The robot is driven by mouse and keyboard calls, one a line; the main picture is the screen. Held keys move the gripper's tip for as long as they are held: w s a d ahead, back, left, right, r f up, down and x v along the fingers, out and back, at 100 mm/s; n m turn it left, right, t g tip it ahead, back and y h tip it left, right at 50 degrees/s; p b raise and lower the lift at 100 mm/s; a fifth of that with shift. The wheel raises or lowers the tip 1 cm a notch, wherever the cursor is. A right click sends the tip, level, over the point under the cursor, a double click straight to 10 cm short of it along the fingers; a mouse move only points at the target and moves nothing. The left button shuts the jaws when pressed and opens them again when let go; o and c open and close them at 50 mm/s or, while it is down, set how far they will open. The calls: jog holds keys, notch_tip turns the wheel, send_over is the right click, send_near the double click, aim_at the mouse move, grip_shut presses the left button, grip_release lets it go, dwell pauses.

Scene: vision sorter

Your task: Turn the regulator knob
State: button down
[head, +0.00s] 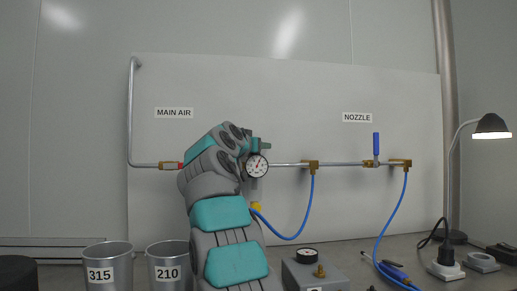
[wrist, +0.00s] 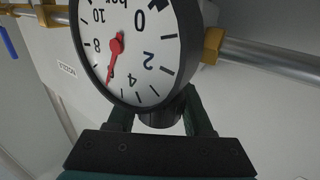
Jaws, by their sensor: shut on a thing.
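The pressure gauge (head: 257,166) sits on the pipe on the white panel, partly beside my arm. In the wrist view the gauge dial (wrist: 135,50) is large. Its red needle points toward the lower edge of the dial, past the 8; the number at its tip is hard to read. My gripper (wrist: 160,113) has one finger on each side of the dark regulator knob (wrist: 160,118) and is shut on it. The knob is mostly hidden behind the gauge and between the fingers. In the head view my wrist covers the knob.
A blue valve handle (head: 376,144) stands upright under the NOZZLE label (head: 357,117). Blue hoses (head: 311,205) hang from the pipe. Cups marked 315 (head: 108,261) and 210 (head: 168,258), a grey box (head: 316,272) and a lamp (head: 491,127) are nearby.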

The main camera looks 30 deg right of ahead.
jog(key=shift+a+r+n+t+y+b, duration=0.1)
jog(key=shift+n+t+y+b, duration=0.3)
jog(key=shift+n+t+y, duration=0.25)
jog(key=n+t+y, duration=0.1)
jog(key=n+y, duration=0.1)
jog(key=y, duration=0.1)
jog(key=a+n+t+y+p, duration=0.1)
jog(key=n+t+y, duration=0.1)
jog(key=n+y, duration=0.1)
jog(key=w+n+t+y+p, duration=0.1)
jog(key=n+y, duration=0.1)
jog(key=y, duration=0.3)
jog(key=shift+a+n+t, duration=0.25)
jog(key=shift+a+t, duration=0.1)
jog(key=shift+a, duration=0.05)
jog(key=shift+a+n+y, duration=0.1)
jog(key=shift+n+y, duration=0.3)
jog(key=shift+y, duration=0.15)
jog(key=shift+a+n+y, duration=0.1)
jog(key=shift+n+y, duration=0.2)
jog(key=shift+y, duration=0.2)
jog(key=shift+y, duration=0.4)
